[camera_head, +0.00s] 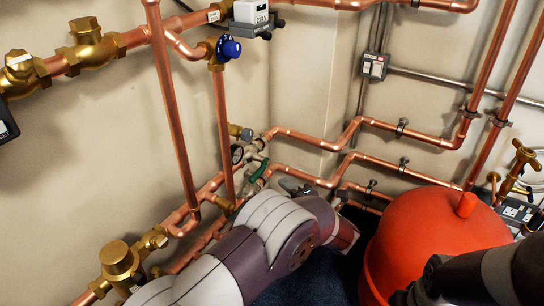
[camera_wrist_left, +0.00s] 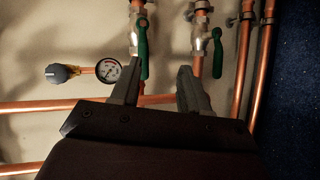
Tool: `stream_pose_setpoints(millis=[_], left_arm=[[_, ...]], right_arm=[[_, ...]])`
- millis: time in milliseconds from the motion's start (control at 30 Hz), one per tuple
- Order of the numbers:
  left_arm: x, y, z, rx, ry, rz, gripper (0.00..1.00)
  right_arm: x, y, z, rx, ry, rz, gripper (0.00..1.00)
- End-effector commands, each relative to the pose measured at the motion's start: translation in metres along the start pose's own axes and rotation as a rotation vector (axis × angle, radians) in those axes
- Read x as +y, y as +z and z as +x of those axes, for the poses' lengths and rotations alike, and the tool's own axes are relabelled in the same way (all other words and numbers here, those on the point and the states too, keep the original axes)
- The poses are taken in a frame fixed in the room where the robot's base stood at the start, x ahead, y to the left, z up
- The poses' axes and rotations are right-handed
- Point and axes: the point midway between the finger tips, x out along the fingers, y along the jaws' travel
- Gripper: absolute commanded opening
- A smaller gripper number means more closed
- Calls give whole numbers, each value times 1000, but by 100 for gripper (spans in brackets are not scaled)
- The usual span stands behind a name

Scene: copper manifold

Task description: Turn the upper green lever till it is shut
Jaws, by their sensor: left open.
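Two green levers on silver valves show in the wrist view: a left one (camera_wrist_left: 143,48), beside the gauge, and a right one (camera_wrist_left: 217,53). Both lie about along their vertical pipes in that picture. The left one, nearer the gauge, looks like the upper one. My left gripper (camera_wrist_left: 160,76) is open and empty. Its left finger is close beside the left lever's end; I cannot tell if they touch. Its right finger lies between the levers. In the head view a green lever (camera_head: 258,171) shows just above my left wrist, which mostly hides the gripper.
A pressure gauge (camera_wrist_left: 108,70) sits left of the levers. Copper pipes (camera_head: 172,110) run along the wall around my left arm. A red tank (camera_head: 430,240) stands to the right. My dark right arm enters at the lower right; its gripper is not visible.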

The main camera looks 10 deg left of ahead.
Motion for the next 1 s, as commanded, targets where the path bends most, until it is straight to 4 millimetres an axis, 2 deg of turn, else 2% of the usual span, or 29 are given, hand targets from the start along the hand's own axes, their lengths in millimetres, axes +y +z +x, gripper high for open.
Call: stream_pose_setpoints(millis=[100,233,500,700,800,1000], left_arm=[[11,-19,0,95,53,-99,45],[12,-23,12,104,68,-137,45],[13,-30,80,104,69,-135,45],[18,-32,116,100,68,-133,45],[20,-33,123,99,67,-130,45],[22,-33,125,98,67,-129,45]], right_arm=[[0,0,0,-1,0,0,45],[0,1,8,-1,0,0,45],[0,5,41,-1,0,0,45],[0,7,54,-1,0,0,45],[0,7,56,-1,0,0,45],[0,7,56,0,0,0,45]])
